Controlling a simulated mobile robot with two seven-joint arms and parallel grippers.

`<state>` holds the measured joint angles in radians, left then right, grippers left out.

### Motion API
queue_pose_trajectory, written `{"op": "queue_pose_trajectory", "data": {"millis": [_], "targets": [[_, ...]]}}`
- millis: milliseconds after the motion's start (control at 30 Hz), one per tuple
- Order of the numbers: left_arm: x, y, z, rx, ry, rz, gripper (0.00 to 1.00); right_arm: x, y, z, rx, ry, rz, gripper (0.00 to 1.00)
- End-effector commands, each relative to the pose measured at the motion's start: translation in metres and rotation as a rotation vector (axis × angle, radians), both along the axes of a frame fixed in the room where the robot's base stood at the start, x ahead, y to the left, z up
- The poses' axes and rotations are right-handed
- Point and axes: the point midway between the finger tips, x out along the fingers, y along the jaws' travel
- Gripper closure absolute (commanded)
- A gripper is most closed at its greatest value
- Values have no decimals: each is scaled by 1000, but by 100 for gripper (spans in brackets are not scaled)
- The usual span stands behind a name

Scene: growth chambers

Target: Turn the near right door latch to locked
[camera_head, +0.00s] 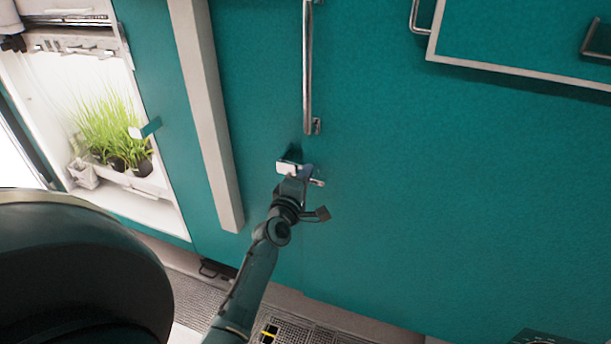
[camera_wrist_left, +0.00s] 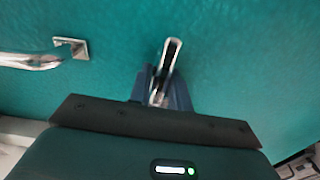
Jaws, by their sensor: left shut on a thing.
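The door latch is a small silver lever (camera_head: 318,182) on the teal door, below the lower end of a long vertical handle. In the head view only its end shows, pointing right past my gripper. My left gripper (camera_head: 304,174) is at the door face, shut on this latch. In the left wrist view, the latch (camera_wrist_left: 172,50) sticks out from between the blue-grey fingers (camera_wrist_left: 160,92), with a dark slot along it. The latch's base is hidden by the fingers. My right gripper is not in view.
The silver door handle (camera_head: 308,70) stands just above the latch; its end shows in the wrist view (camera_wrist_left: 45,58). A pale vertical post (camera_head: 206,110) is to the left. An open lit chamber holds grass pots (camera_head: 115,135). The door to the right is mostly bare.

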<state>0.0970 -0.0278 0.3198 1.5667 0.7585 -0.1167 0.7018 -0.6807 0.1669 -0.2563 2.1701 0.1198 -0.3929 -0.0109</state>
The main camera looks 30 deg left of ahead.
Motion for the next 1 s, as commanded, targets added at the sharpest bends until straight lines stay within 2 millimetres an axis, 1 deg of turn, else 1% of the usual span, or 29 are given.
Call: {"op": "queue_pose_trajectory", "data": {"millis": [33,300,700,733,967,1000], "targets": [[1,1,4,-15,-12,3,100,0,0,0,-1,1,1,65],[1,1,3,-65,-24,3,100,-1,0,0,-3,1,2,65],[1,1,3,-70,-26,2,100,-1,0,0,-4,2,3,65],[1,1,3,-70,-26,2,79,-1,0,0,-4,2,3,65],[1,1,2,-70,-22,2,60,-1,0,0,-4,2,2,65],[1,1,1,-69,-22,1,60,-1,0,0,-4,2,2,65]]}}
